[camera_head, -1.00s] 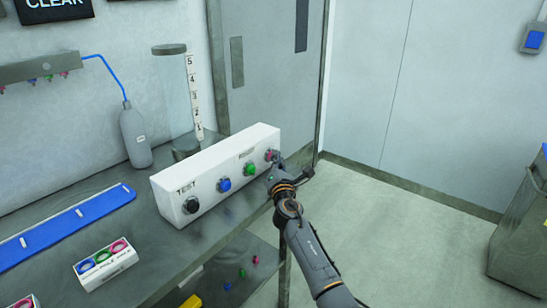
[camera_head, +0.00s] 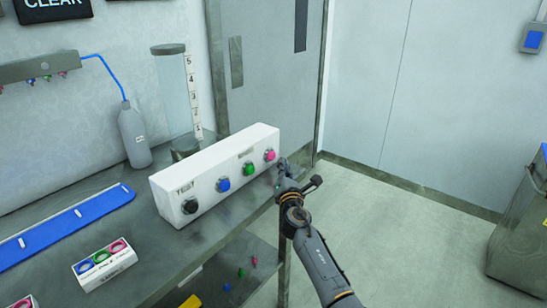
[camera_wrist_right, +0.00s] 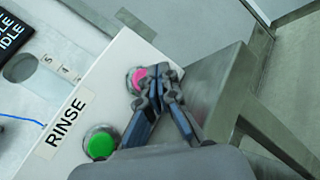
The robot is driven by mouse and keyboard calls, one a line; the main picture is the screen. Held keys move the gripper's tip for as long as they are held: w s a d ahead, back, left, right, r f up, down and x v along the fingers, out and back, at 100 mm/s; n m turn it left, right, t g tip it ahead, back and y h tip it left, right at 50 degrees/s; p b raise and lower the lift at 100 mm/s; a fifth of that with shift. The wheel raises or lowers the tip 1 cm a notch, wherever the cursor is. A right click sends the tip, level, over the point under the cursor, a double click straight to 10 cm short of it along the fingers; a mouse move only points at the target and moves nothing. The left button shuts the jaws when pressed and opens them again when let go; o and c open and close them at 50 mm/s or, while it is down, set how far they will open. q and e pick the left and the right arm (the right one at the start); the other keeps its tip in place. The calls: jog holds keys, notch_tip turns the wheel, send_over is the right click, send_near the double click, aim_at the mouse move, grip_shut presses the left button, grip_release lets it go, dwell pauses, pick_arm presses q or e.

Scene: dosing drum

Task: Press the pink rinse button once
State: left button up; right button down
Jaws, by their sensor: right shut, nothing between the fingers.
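The pink rinse button (camera_head: 270,155) is at the right end of the white button box (camera_head: 215,185), on its front face. It also shows in the right wrist view (camera_wrist_right: 138,77), just beyond the fingertips and partly covered by them. My right gripper (camera_head: 282,162) is shut and empty, a little to the right of the pink button in the head view, with a gap between them. In the right wrist view the fingers (camera_wrist_right: 158,78) point toward the button. My left gripper is not in view.
A bottle (camera_head: 134,135) and a clear cylinder (camera_head: 175,100) stand behind. Floor to the right is open, with a bin (camera_head: 520,235) at the edge.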

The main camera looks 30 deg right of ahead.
jog(key=shift+s+d+f+p, duration=0.25)
jog(key=shift+s+d+p, duration=0.15)
jog(key=shift+s, duration=0.2)
jog(key=shift+s+d+r+p, duration=0.1)
jog(key=shift+s+d+p, duration=0.1)
jog(key=shift+s, duration=0.25)
jog(key=shift+s+d+r+p, duration=0.1)
jog(key=shift+s+d, duration=0.05)
jog(key=shift+s, duration=0.25)
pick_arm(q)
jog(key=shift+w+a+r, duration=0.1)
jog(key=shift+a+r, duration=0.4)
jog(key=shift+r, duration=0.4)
pick_arm(e)
jog(key=shift+s+d, duration=0.25)
jog(key=shift+s, duration=0.4)
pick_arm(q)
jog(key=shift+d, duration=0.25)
